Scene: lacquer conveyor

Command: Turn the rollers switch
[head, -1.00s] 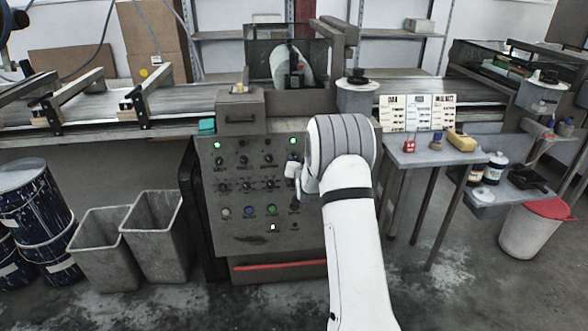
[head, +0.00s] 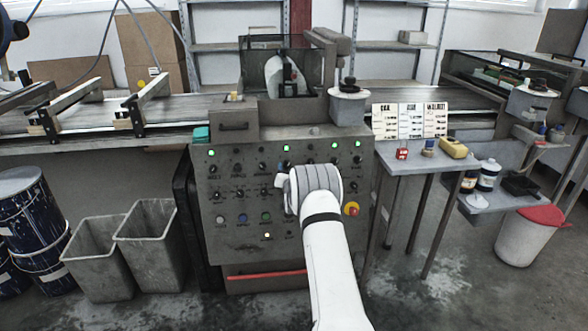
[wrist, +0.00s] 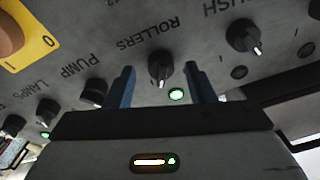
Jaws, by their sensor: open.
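The rollers switch (wrist: 161,73) is a black rotary knob with a pale pointer mark, under the label ROLLERS, which reads upside down in the wrist view. A lit green lamp (wrist: 177,95) sits beside it. My gripper (wrist: 160,78) is open, with one blue finger on each side of the knob and a gap to each. I cannot tell how close the fingertips are to the panel. In the head view my arm reaches the grey control panel (head: 232,235) and hides the gripper and the rollers switch.
The PUMP knob (wrist: 95,92) is close to the left finger, and another black knob (wrist: 243,36) is to the right. A yellow plate with an orange switch (wrist: 15,35) is at upper left. Bins (head: 150,250) stand left of the panel, a side table (head: 425,160) right.

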